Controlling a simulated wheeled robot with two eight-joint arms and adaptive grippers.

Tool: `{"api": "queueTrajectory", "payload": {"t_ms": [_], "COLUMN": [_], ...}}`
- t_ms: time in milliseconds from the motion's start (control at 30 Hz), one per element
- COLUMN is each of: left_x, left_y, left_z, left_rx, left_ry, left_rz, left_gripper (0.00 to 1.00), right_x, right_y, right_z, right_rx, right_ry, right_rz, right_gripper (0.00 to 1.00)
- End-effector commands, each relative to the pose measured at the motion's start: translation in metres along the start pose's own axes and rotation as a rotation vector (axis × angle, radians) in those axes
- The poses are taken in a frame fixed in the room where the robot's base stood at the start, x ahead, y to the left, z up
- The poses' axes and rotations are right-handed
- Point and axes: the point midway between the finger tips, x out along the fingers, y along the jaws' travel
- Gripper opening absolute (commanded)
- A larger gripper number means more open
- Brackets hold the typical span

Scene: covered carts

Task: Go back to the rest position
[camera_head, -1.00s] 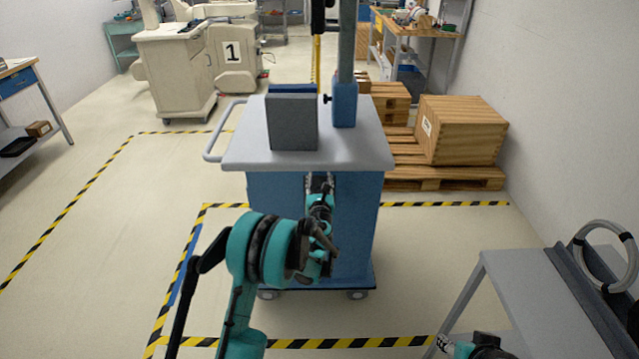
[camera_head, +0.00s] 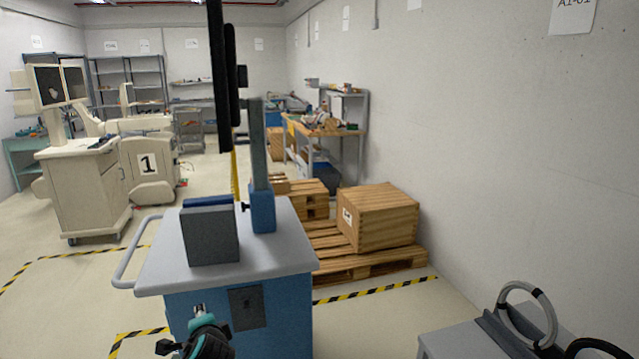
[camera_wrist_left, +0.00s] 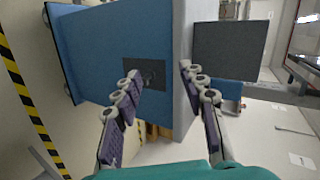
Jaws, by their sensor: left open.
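My left gripper (camera_wrist_left: 160,76) is open and empty in the left wrist view, its two fingers spread apart. It faces the blue cart (camera_wrist_left: 95,45), which appears turned on its side there. A dark plate (camera_wrist_left: 145,74) on the cart's side panel shows just beyond the fingertips; I cannot tell the exact gap. In the head view the cart (camera_head: 285,320) stands at the lower middle with its dark plate (camera_head: 246,308) facing me. Part of my left arm shows low in front of it. My right gripper is out of view.
A grey box (camera_head: 210,235) and a post (camera_head: 262,205) stand on the cart's grey top (camera_head: 160,277). A wooden crate (camera_head: 378,217) on a pallet (camera_head: 395,262) is behind right. A grey stand (camera_head: 450,343) with a coiled hose (camera_head: 528,292) is at bottom right.

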Motion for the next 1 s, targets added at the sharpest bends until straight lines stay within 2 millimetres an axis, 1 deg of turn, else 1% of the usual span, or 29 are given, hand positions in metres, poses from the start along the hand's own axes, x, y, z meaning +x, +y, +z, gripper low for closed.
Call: {"api": "queueTrajectory", "payload": {"t_ms": [33,67,100,167,200,267,300,400,500,633,1000], "left_x": [-0.021,-0.033,-0.049,-0.072,-0.087,-0.108,-0.121,-0.149,-0.167,-0.179,-0.179], "left_y": [0.015,0.024,0.038,0.06,0.076,0.099,0.114,0.147,0.171,0.185,0.186], "left_z": [0.009,0.014,0.019,0.026,0.03,0.034,0.036,0.038,0.038,0.037,0.037], "left_rx": [-0.114,-0.189,-0.289,-0.439,-0.536,-0.672,-0.756,-0.932,-1.051,-1.127,-1.132], "left_ry": [0.003,0.002,0.002,-0.003,-0.008,-0.02,-0.029,-0.056,-0.079,-0.095,-0.097], "left_rz": [0.049,0.082,0.127,0.196,0.243,0.312,0.356,0.453,0.523,0.569,0.572], "left_gripper": [0.41,0.41,0.41,0.41,0.41,0.41,0.41,0.41,0.41,0.41,0.41], "right_x": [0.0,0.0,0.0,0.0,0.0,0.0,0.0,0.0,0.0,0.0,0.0], "right_y": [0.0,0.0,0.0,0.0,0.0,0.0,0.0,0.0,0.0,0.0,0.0], "right_z": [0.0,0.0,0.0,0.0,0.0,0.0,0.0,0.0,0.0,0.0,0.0], "right_rx": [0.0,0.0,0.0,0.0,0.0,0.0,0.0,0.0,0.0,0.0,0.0], "right_ry": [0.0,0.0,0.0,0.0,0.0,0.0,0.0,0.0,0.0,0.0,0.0], "right_rz": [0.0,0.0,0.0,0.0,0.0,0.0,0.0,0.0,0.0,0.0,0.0], "right_gripper": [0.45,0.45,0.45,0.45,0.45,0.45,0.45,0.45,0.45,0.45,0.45]}}
